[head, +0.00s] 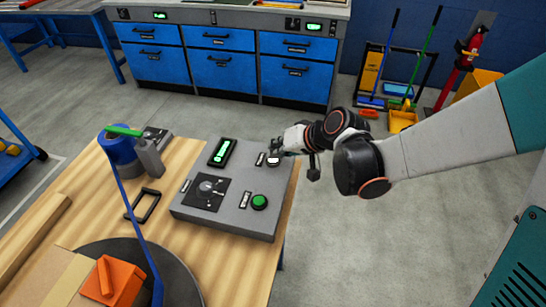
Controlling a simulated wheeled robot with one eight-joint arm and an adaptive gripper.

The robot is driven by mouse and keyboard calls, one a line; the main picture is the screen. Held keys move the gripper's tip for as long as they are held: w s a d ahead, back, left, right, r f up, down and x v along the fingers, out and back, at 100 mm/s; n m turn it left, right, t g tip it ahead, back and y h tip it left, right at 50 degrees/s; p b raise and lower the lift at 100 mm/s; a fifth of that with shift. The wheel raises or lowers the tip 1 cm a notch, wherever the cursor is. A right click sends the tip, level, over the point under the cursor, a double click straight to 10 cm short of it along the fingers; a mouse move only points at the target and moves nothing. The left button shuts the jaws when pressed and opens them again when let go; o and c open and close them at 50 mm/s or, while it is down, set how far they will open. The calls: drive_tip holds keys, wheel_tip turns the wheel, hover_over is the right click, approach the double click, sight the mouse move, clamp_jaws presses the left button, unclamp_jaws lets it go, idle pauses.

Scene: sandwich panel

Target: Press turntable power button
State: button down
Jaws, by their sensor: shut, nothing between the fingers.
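A grey control panel (237,217) lies on the wooden table. It bears a large green button (259,202) at its front right, a pale round button (273,161) at its back right, a dark dial plate (204,193) and a green-lit display (222,152). The labels are too small to read, so I cannot tell which button is the power button. My gripper (279,154) is shut and empty over the panel's back right corner, right at the pale button and partly hiding it. I cannot tell whether it touches it. A dark round turntable (185,275) lies at the front.
A blue roll (121,152) with a strip stands left of the panel, near a black frame (142,205). Open floor (370,245) lies right of the table.

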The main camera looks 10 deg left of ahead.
drive_tip(key=shift+r, duration=0.35)
drive_tip(key=shift+r+p, duration=2.35)
drive_tip(key=shift+r, duration=0.55)
